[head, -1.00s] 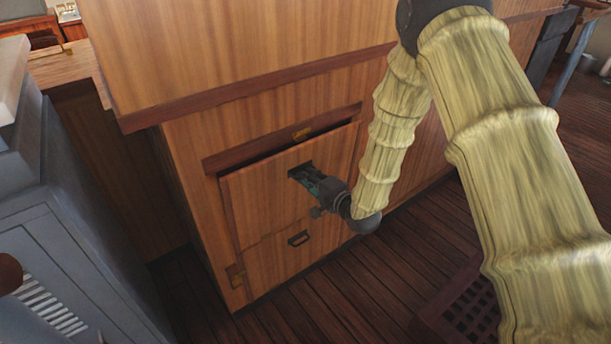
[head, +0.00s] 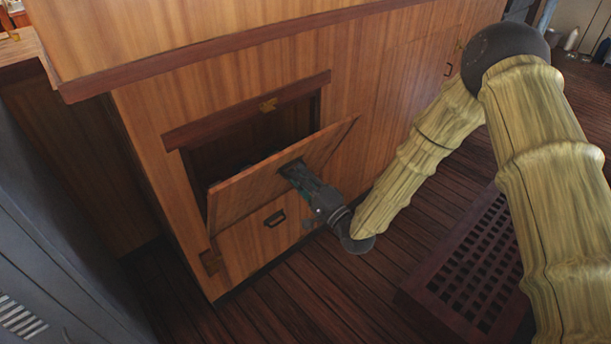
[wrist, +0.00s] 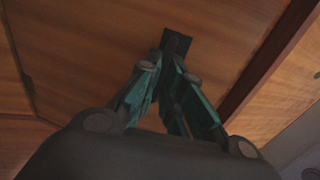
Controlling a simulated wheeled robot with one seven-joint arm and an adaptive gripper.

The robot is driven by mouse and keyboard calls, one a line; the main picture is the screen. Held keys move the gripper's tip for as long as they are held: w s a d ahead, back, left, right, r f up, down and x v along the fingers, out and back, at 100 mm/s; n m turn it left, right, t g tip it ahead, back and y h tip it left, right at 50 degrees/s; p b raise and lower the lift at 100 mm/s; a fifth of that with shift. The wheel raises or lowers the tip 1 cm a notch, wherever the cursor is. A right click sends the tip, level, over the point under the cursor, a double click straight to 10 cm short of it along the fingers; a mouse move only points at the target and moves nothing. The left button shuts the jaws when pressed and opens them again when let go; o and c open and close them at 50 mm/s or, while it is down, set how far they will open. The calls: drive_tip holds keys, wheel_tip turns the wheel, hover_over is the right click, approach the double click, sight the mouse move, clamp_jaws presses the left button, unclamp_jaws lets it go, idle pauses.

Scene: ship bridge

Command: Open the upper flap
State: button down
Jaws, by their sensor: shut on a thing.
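The upper flap (head: 240,197) is a wooden panel on the front of the wooden cabinet. In the head view it is tilted outward from its top edge, with a dark opening (head: 225,146) showing behind it. My gripper (head: 291,168) is at the flap's outer face, shut on the flap's dark handle, which is mostly hidden by the fingers in the head view. In the wrist view the green fingers (wrist: 172,75) close together at the dark handle (wrist: 176,42) against the wood.
A lower panel with a dark handle (head: 274,218) sits below the flap. A grey metal cabinet (head: 50,250) stands at the left. A dark floor grate (head: 480,262) lies at the right on the plank floor.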

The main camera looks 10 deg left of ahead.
drive_tip(key=c, duration=1.6)
unclamp_jaws()
drive_tip(key=shift+w, duration=0.1)
drive_tip(key=shift+o, duration=0.2)
drive_tip(key=shift+d, duration=0.1)
drive_tip(key=v, duration=1.2)
drive_tip(key=shift+f, duration=0.15)
